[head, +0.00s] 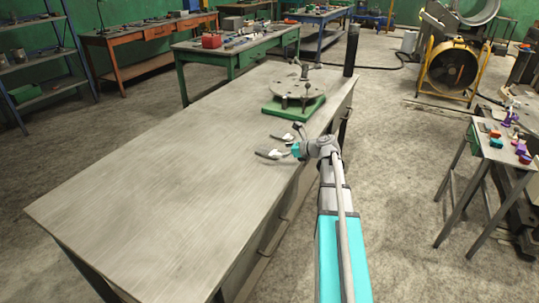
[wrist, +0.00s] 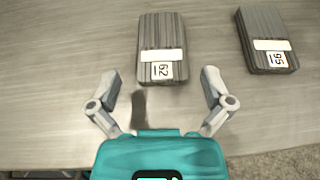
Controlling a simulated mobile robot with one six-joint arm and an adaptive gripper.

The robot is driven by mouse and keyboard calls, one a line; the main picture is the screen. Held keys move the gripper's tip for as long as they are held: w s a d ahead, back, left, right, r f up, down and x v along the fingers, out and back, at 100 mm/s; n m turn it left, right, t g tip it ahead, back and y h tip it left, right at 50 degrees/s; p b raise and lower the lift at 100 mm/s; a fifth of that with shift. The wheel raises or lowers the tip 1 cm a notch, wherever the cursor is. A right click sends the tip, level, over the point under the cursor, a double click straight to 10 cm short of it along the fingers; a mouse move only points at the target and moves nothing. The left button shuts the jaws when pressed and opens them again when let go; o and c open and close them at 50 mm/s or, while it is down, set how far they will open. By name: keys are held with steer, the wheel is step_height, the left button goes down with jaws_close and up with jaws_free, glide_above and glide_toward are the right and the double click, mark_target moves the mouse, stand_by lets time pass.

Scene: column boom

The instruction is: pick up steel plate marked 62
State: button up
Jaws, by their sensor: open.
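The steel plate marked 62 (wrist: 161,32) is a grey, striped block with a white label. It lies on the metal tabletop (head: 150,165) in the upper middle of the wrist view, its labelled end toward my gripper (wrist: 161,84). My gripper is open and empty, one finger to each side of the plate's near end in the picture. I cannot tell its height above the table or any contact. In the head view my gripper (head: 269,145) is over the right side of the table. I cannot make out the plate there.
A second striped plate (wrist: 262,28), its label seeming to read 95, lies to the right, apart from the first. A round metal disc (head: 297,88) on a green base (head: 288,108) and a dark post (head: 351,50) stand at the table's far end. The table's left part is clear.

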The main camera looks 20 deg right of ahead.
mark_target(270, 151)
steer(key=b+x, duration=0.1)
steer(key=x, duration=0.1)
steer(key=b+x, duration=0.1)
steer(key=x, duration=0.1)
steer(key=shift+d+f, duration=0.1)
steer(key=shift+f, duration=0.2)
steer(key=shift+w+a+f, duration=0.1)
steer(key=shift+w+a, duration=0.2)
steer(key=shift+w, duration=0.15)
steer(key=c, duration=1.1)
